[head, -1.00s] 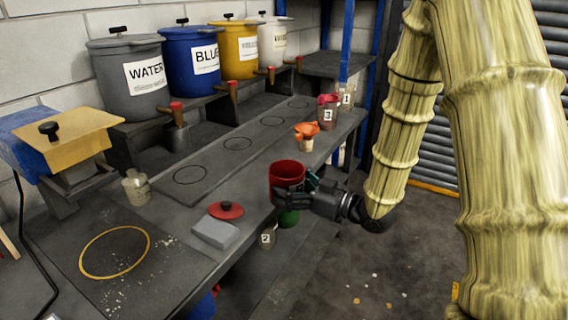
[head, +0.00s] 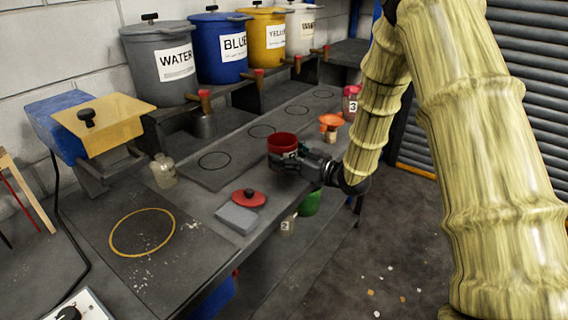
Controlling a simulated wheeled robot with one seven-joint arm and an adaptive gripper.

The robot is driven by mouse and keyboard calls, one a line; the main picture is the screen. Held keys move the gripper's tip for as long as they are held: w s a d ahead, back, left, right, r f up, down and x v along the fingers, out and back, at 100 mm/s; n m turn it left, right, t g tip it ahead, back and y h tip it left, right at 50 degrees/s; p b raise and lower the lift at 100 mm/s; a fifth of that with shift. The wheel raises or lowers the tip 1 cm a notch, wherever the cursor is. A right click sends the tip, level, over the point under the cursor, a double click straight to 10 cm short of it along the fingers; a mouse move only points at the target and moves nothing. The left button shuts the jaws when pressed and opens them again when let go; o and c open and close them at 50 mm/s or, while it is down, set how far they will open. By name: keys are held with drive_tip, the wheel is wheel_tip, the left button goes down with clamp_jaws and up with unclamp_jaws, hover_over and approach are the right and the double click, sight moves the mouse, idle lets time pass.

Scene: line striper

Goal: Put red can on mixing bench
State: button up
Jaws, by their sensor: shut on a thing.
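The red can (head: 281,142) is an open-topped red cylinder, upright, near the front edge of the dark bench. My gripper (head: 286,162) comes from the right and is shut on the red can; its fingers cover part of the can's lower side. I cannot tell whether the can's base touches the bench. The mixing bench is not labelled; the long dark bench (head: 190,262) has a yellow ring (head: 142,232) painted on its near left part and several black circles along its back strip.
A red lid (head: 249,198) and grey block (head: 237,219) lie left of my gripper. An orange funnel (head: 331,121) stands beyond it. A glass bottle (head: 163,170) stands near the yellow ring. Labelled buckets (head: 173,62) line the back. The ring area is clear apart from white specks.

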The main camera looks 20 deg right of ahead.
drive_tip(key=shift+w+f+p, duration=0.2)
drive_tip(key=shift+f+p, duration=0.15)
drive_tip(key=shift+f, duration=1.4)
drive_tip(key=shift+f, duration=0.1)
drive_tip(key=o, duration=1.5)
drive_tip(key=shift+s, duration=0.1)
drive_tip(key=b+v, duration=0.2)
drive_tip(key=v, duration=1)
